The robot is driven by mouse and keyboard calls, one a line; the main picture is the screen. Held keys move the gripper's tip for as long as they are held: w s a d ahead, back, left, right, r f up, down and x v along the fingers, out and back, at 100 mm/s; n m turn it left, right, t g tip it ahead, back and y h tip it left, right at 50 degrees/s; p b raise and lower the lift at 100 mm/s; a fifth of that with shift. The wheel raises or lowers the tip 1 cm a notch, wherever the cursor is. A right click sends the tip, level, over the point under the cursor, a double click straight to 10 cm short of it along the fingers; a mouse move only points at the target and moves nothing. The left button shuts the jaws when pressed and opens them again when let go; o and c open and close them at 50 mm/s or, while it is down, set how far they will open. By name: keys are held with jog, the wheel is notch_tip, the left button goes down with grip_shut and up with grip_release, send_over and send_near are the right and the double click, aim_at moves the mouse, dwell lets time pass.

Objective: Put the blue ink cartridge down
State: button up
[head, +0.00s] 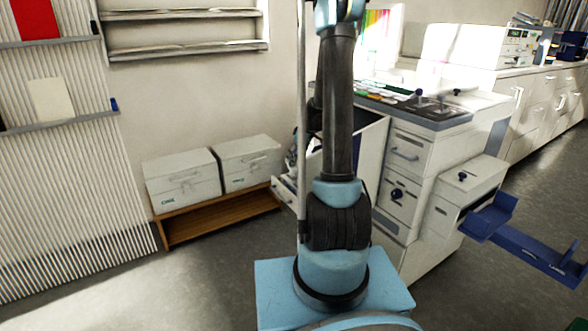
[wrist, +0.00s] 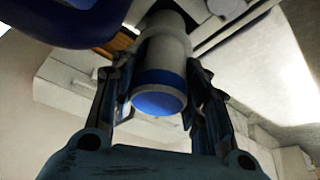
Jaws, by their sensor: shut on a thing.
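The blue ink cartridge (wrist: 163,85) is a pale cylinder with a blue band and blue end. In the wrist view it sits between the two fingers of my gripper (wrist: 160,72), which is shut on it. The blue end faces the wrist camera, and the far end is partly out of clear sight. In the head view my own arm stands in the middle, and I cannot make out the gripper or the cartridge there.
A white drawer cabinet (head: 404,154) with a dark, cluttered top stands right of my arm. Two white boxes (head: 182,178) sit on a low wooden shelf (head: 222,219) by the wall. A blue tray-like part (head: 492,214) juts out at right. The floor at left is clear.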

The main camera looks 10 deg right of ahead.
jog(key=shift+f, duration=2.15)
jog(key=o, duration=1.1)
jog(key=shift+o, duration=0.2)
jog(key=v, duration=1.2)
jog(key=shift+a, duration=0.1)
